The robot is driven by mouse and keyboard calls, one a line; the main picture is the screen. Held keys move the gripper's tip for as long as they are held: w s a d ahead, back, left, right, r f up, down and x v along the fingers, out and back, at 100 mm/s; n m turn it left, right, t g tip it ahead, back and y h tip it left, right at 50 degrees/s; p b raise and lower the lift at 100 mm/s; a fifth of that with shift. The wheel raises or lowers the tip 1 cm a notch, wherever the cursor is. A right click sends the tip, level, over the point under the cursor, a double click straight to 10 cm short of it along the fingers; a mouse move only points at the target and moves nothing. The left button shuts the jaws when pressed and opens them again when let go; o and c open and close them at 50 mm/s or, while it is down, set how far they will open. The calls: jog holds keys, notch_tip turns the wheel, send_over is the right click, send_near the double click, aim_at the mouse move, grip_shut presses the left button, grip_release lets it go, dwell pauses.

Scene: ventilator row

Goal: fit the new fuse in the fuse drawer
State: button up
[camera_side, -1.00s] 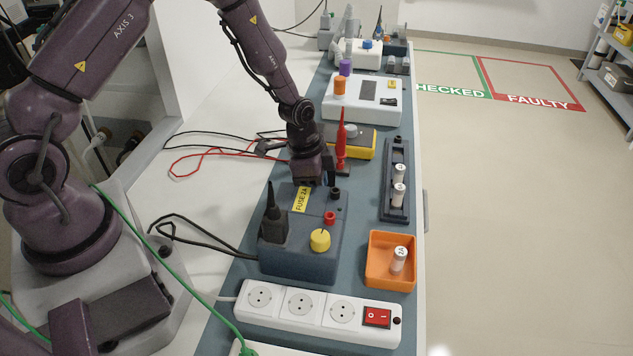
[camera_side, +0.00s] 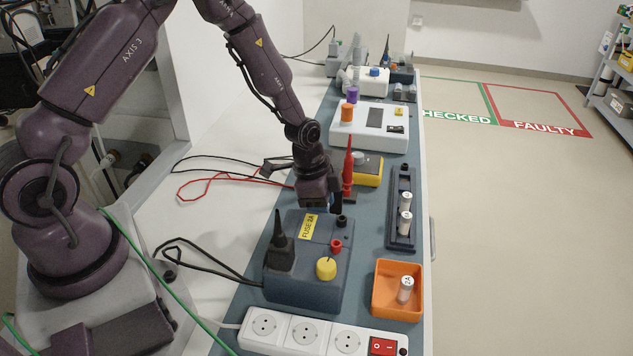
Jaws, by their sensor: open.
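A dark grey-blue box (camera_side: 305,272) with a yellow "FUSE 2A" label (camera_side: 308,227) stands on the blue-grey mat. My gripper (camera_side: 323,207) is open, low at the box's far edge, just behind the label. Its fingertips are partly hidden by the box, and I cannot tell whether they touch it. I cannot make out the fuse drawer. A white fuse marked 2A (camera_side: 405,290) stands in an orange tray (camera_side: 380,306) at the front right. Two similar white fuses (camera_side: 405,212) are in a dark rack (camera_side: 391,232) behind the tray.
A black plug (camera_side: 281,252), a yellow knob (camera_side: 326,268) and red and black sockets are on the box. A red probe (camera_side: 348,170) stands upright close to my gripper, beside a yellow meter (camera_side: 369,169). A white power strip (camera_side: 325,337) lies in front. Loose cables lie left.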

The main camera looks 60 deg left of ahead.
jog(key=v, duration=1.1)
jog(key=s+d+r+n+t+y, duration=0.1)
jog(key=s+d+r+n+t, duration=0.2)
jog(key=s+r+n, duration=0.5)
jog(key=s+r, duration=1.1)
jog(key=r, duration=0.1)
jog(key=shift+n+t+y, duration=0.3)
jog(key=shift+t, duration=0.1)
